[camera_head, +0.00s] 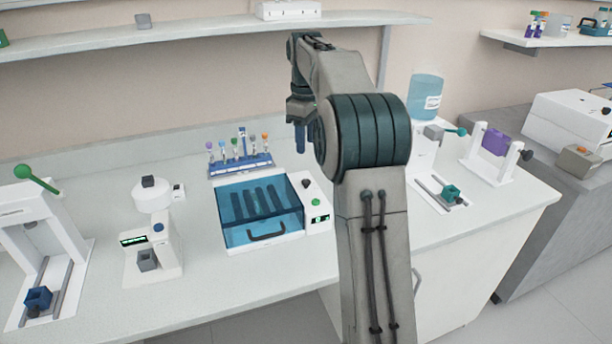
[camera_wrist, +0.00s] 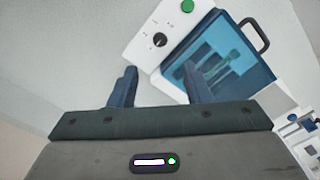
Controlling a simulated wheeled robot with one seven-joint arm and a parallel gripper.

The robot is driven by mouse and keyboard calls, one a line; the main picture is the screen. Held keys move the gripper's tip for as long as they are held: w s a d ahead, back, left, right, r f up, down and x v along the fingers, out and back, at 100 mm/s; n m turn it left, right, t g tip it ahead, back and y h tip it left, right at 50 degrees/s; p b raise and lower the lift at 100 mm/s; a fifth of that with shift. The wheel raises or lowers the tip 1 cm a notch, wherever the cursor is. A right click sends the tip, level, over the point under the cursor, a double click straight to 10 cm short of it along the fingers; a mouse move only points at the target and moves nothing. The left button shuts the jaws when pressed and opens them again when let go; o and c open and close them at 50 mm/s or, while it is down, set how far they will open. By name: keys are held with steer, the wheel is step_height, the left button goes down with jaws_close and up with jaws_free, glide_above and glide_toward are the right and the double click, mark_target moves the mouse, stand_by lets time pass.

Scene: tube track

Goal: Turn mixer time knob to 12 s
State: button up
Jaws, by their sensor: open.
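The blue-lidded white box (camera_head: 265,240), which I take for the mixer, stands on the bench with its lid down. Its right-hand panel has a black knob (camera_head: 306,183), a green button (camera_head: 316,202) and a small lit display, too small to read. In the wrist view the black knob (camera_wrist: 160,40) has a pale mark, and its setting cannot be read; the green button (camera_wrist: 187,6) is at the top edge. My gripper (camera_wrist: 161,70) is open and empty, its fingers apart from the knob. In the head view my gripper (camera_head: 300,138) hangs above the back of the box, partly hidden by my arm.
A rack of capped tubes (camera_head: 240,165) stands behind the box. A small white device with a display (camera_head: 152,255) is to its left, and a white stand with a green lever (camera_head: 35,225) is further left. A blue container tops a stand at right (camera_head: 427,92). The bench front is clear.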

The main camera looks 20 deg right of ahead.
mark_target(306, 181)
step_height(306, 181, down, 11)
steer(key=shift+f, duration=0.1)
stand_by(0.3)
jaws_close()
